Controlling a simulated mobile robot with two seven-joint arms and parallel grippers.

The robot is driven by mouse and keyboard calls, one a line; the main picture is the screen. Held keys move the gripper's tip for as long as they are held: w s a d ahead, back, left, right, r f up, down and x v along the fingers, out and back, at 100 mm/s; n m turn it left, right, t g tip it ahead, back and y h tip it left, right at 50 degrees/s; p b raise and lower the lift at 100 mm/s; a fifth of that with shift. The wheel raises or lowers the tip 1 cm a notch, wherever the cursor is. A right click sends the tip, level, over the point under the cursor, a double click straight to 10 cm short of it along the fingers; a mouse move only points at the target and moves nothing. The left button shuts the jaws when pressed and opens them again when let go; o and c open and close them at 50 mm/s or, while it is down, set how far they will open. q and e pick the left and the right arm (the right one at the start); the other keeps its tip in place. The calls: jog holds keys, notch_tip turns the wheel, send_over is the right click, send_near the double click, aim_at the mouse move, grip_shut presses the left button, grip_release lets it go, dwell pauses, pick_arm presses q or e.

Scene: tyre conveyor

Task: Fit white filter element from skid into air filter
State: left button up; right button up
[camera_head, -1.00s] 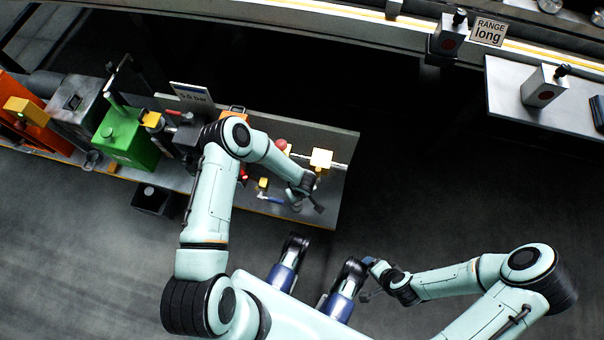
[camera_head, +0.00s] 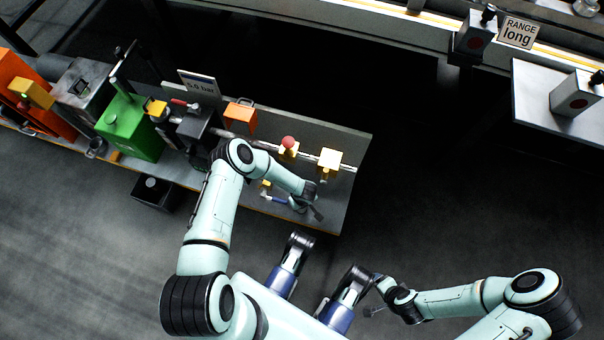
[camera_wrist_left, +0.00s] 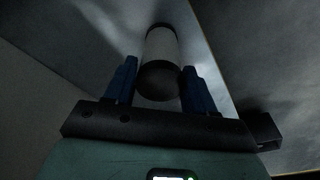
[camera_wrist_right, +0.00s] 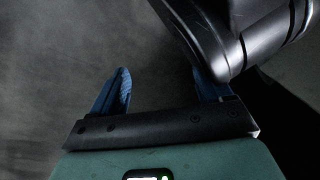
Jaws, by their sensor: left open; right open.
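A white cylinder with dark ends, which looks like the filter element (camera_wrist_left: 161,45), shows in the left wrist view. Its near dark end lies between the fingertips of my left gripper (camera_wrist_left: 160,68), and its white body extends beyond them. My left gripper is open; contact with the cylinder cannot be told. In the head view my left gripper (camera_head: 310,207) is over the right end of the skid (camera_head: 345,185); the cylinder cannot be made out there. My right gripper (camera_wrist_right: 162,75) is open and empty, low at the right beside my base. I cannot tell which skid unit is the air filter.
The skid carries a green box (camera_head: 130,128), a grey box (camera_head: 82,90), an orange box (camera_head: 240,116), a yellow block (camera_head: 329,160) and a red ball-like knob (camera_head: 288,142). A grey table (camera_head: 540,100) is at the right. Open floor (camera_head: 440,225) lies between.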

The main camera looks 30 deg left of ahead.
pick_arm(q)
jog(key=c, duration=0.7)
jog(key=shift+r, duration=0.1)
pick_arm(e)
jog(key=shift+r, duration=0.1)
pick_arm(q)
jog(key=shift+r, duration=0.55)
notch_tip(320, 180, up, 6)
jog(key=p, duration=0.2)
jog(key=shift+w+r+p, duration=0.1)
jog(key=shift+p, duration=0.25)
pick_arm(e)
jog(key=w+r+t, duration=0.1)
jog(key=w+r, duration=0.3)
pick_arm(q)
notch_tip(320, 180, up, 13)
jog(key=p, duration=0.4)
pick_arm(e)
jog(key=s+a+r+g+y, duration=0.1)
jog(key=s+a+r, duration=0.3)
jog(key=s, duration=0.3)
jog(key=shift+r+n+g, duration=0.35)
jog(key=shift+n+g, duration=0.05)
